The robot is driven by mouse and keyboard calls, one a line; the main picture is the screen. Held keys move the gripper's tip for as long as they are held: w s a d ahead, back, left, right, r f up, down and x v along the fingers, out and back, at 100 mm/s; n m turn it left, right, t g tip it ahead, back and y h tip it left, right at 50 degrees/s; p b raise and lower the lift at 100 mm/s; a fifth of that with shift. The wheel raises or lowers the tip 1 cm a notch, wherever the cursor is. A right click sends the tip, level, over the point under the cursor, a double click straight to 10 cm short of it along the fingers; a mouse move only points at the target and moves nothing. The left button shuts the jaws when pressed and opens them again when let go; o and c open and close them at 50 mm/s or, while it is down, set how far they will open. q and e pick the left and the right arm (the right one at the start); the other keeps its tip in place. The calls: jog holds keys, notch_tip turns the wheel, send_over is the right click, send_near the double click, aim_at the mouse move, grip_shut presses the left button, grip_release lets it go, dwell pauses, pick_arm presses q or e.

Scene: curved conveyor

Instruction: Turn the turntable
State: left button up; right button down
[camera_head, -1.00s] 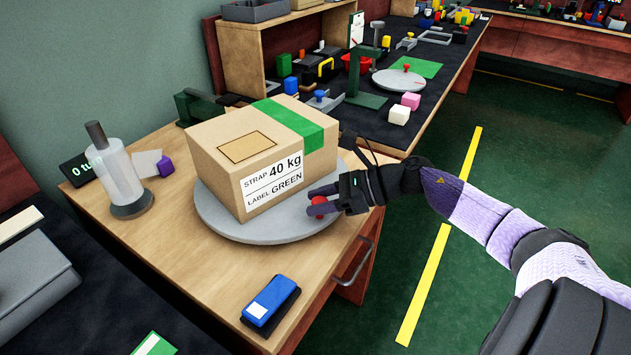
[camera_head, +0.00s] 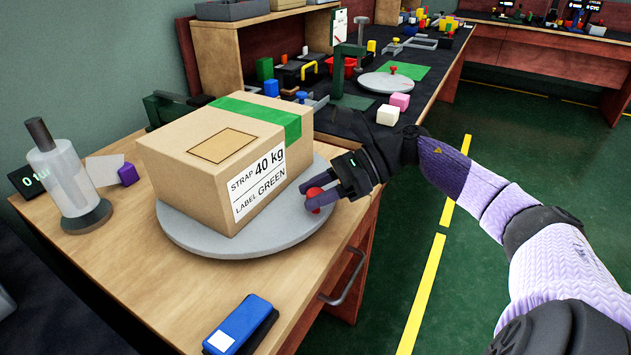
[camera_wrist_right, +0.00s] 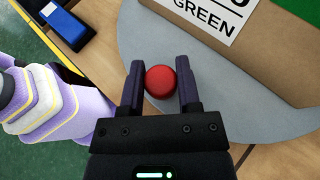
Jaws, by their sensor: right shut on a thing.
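The round grey turntable (camera_head: 265,243) lies on the wooden bench. A cardboard box (camera_head: 185,175) with a green strap and a label reading "STRAP 40 kg, LABEL GREEN" sits on it. A red knob (camera_head: 318,197) stands at the turntable's near right rim. My right gripper (camera_head: 318,200) is shut on the red knob, one finger on each side. In the right wrist view the knob (camera_wrist_right: 160,81) sits between the two fingers, with the turntable (camera_wrist_right: 215,105) beneath. My left gripper is not in view.
A blue device (camera_head: 240,325) lies at the front. A drawer handle (camera_head: 345,278) juts from the bench's right side.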

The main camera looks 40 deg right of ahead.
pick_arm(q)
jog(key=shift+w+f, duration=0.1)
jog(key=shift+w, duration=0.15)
pick_arm(e)
jog(key=shift+c, duration=1.6)
grip_release()
pick_arm(q)
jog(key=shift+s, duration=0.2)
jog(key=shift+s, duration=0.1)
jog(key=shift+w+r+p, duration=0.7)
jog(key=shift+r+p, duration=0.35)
jog(key=shift+p, duration=0.1)
pick_arm(e)
jog(key=v, duration=1)
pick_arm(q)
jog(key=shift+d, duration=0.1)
pick_arm(e)
jog(key=shift+w, duration=0.1)
